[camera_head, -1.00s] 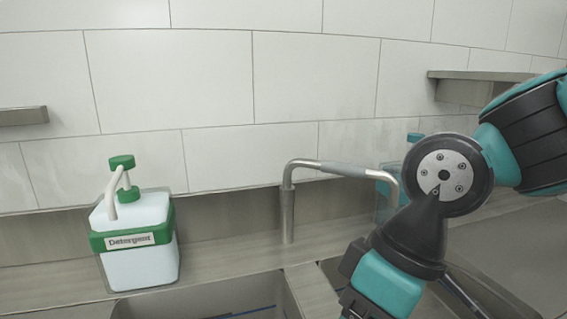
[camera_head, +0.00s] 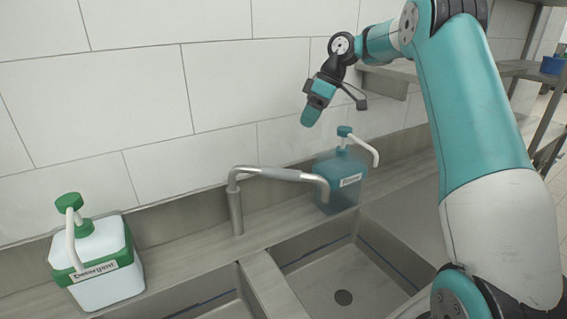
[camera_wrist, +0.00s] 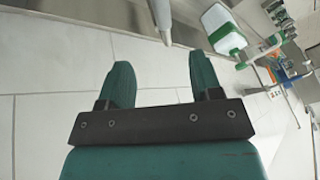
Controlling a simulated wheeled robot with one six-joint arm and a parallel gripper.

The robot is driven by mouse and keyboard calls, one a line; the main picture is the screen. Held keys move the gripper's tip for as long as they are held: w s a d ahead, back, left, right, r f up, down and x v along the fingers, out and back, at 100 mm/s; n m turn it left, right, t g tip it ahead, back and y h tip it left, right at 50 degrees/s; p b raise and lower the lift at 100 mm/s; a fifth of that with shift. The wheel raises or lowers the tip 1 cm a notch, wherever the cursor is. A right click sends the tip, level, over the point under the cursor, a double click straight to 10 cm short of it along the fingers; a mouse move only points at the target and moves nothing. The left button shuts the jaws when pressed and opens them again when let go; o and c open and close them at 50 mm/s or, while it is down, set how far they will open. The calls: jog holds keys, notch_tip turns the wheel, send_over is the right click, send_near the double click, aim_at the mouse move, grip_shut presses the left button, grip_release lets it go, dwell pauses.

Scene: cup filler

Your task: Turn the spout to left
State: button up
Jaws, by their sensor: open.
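The spout (camera_head: 275,173) is a bent metal tube on an upright post behind the sink. Its arm points right in the head view, with the tip bent down by the right basin. A pale tube end, apparently the spout, shows at the top of the wrist view (camera_wrist: 162,18), beyond the gap between my fingers. My gripper (camera_head: 312,112) is up near the wall, above the spout's outer end in the picture and apart from it. In the wrist view my gripper (camera_wrist: 160,72) has its two fingers spread with nothing between them.
A white detergent bottle with green trim (camera_head: 105,277) stands left of the spout. A teal pump bottle (camera_head: 338,180) stands close behind the spout tip. Two sink basins (camera_head: 340,275) lie in front. A wall shelf (camera_head: 385,80) is at the right.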

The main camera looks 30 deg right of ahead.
aim_at(283, 170)
jog(key=p+x, duration=0.1)
jog(key=x, duration=1.5)
jog(key=shift+a+f+p, duration=0.15)
jog(key=shift+f+p, duration=0.2)
jog(key=shift+p, duration=0.05)
grip_shut()
